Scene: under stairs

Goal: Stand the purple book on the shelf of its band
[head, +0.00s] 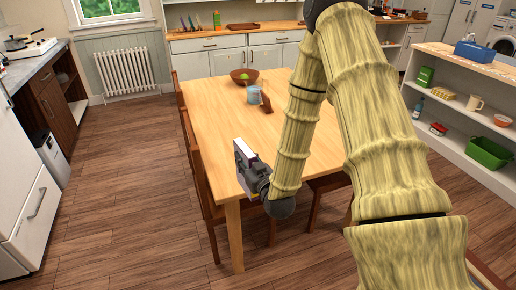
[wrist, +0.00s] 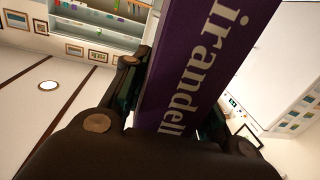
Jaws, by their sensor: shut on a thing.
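My gripper (head: 250,172) is shut on the purple book (wrist: 195,65) at the near left corner of the wooden table, at about tabletop height or a little above. In the wrist view the book's purple face with pale lettering "irandell" stands between the dark fingers (wrist: 150,125). In the head view the book (head: 243,154) shows small, mostly as a pale edge, partly hidden by the gripper. I cannot tell which shelf is the one of its band.
A white open shelf unit (head: 465,130) at right holds a green basket (head: 488,152) and several small things. The floor at left is clear.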

